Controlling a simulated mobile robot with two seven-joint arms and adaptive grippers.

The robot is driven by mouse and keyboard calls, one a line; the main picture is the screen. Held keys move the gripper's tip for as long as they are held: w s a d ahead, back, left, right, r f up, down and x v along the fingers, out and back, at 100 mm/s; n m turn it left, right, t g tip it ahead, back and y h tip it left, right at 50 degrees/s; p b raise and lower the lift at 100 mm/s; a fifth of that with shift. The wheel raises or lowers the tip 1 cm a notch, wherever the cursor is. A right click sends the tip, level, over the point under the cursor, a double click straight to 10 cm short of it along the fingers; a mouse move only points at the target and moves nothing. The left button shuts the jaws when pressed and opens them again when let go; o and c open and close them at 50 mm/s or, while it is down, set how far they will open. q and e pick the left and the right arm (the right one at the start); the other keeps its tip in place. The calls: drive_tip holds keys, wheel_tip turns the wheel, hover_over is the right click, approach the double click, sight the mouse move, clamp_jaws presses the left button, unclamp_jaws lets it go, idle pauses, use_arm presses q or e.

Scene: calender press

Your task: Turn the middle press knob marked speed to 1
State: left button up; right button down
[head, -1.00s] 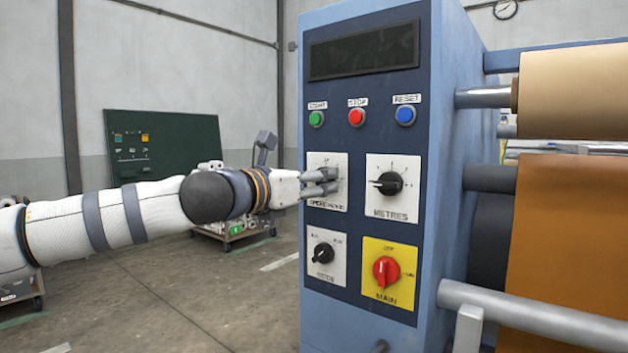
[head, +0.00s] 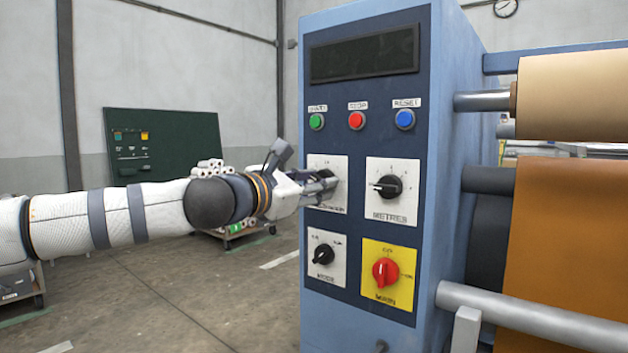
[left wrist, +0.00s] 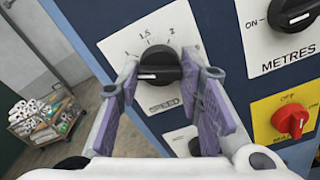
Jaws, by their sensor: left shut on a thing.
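The speed knob (left wrist: 160,66) is black and sits on a white plate (left wrist: 118,45) on the blue press front. In the left wrist view its dial shows 1 and 1.5 by the upper left of the knob, with a SPEED label below. My left gripper (left wrist: 160,76) is shut on this knob, one finger on each side. A pale mark shows on the knob's bar, but I cannot tell exactly which number it points to. In the head view my left gripper (head: 326,184) reaches the plate from the left and hides the knob. My right gripper is not in view.
The black METRES knob (head: 388,186) is close on the right. Below are another black knob (head: 323,255) and the red MAIN switch (head: 385,271). Green, red and blue buttons (head: 356,120) are above.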

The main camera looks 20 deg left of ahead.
use_arm(q)
drive_tip(key=shift+r+m, duration=0.1)
drive_tip(key=shift+m, duration=1.9)
drive_tip(key=o, duration=1.2)
drive_tip(key=v, duration=1.2)
